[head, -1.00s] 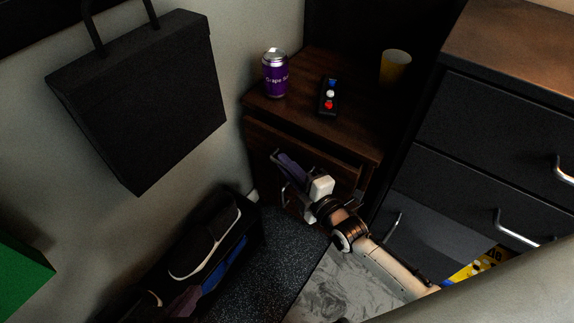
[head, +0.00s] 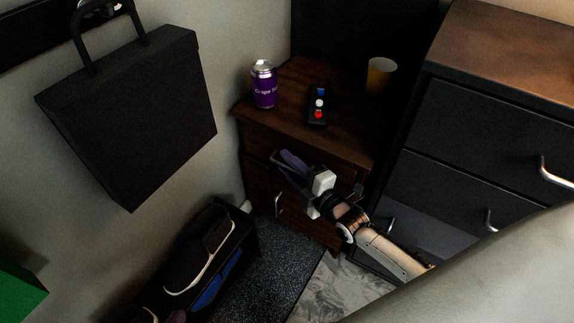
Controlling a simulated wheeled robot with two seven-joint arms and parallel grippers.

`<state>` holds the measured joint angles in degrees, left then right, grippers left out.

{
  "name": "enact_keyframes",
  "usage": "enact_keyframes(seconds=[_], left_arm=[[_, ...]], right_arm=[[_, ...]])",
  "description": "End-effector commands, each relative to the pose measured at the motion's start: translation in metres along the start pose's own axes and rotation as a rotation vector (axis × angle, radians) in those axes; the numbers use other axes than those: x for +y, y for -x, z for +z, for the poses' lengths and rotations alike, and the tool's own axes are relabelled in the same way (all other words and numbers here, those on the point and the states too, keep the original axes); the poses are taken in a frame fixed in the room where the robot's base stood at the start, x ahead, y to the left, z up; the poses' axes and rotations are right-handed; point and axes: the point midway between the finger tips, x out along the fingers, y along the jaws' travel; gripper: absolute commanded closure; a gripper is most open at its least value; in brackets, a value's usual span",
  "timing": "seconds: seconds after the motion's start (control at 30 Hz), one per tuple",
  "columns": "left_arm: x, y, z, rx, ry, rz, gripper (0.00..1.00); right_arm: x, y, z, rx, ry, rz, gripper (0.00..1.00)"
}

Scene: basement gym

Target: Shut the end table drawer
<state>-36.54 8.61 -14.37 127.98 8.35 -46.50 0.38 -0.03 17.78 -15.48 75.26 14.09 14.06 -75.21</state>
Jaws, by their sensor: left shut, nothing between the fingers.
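The dark wooden end table (head: 345,140) stands in the corner. Its upper drawer (head: 262,146) sits close under the tabletop and looks flush or nearly so; my gripper hides much of its front. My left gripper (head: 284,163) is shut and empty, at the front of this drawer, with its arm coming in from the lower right. I cannot tell whether the fingers touch the drawer front. A lower front with a silver handle (head: 278,205) shows below. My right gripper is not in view.
A grape soda can (head: 264,86), a remote (head: 318,106) and a yellow cup (head: 381,76) stand or lie on the tabletop. A black dresser (head: 470,130) is close on the right. A low rack with shoes (head: 200,255) and a hanging black bag (head: 130,115) are left.

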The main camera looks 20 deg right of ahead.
Motion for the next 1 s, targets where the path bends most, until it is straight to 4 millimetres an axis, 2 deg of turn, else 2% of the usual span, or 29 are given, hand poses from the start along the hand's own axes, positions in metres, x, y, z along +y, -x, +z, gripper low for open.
enact_keyframes(seconds=[0.27, 0.37, 0.7, 0.83, 1.0], left_arm=[[0.0, 0.001, -0.005, 0.006, -0.001, -0.001, 1.0], [0.0, 0.006, -0.011, 0.027, 0.002, -0.007, 1.0], [-0.008, 0.024, -0.009, 0.081, 0.032, -0.048, 1.0], [-0.009, 0.027, -0.009, 0.094, 0.036, -0.055, 1.0], [-0.01, 0.028, -0.01, 0.102, 0.037, -0.058, 1.0]], right_arm=[[0.0, 0.004, -0.001, 0.001, -0.001, 0.0, 0.72], [0.002, 0.016, -0.001, 0.0, -0.001, -0.001, 0.72], [0.002, 0.081, -0.001, 0.0, -0.001, -0.001, 0.72], [0.001, 0.096, 0.0, 0.0, -0.001, 0.0, 0.72], [0.001, 0.103, 0.0, 0.0, -0.001, 0.001, 0.72]])
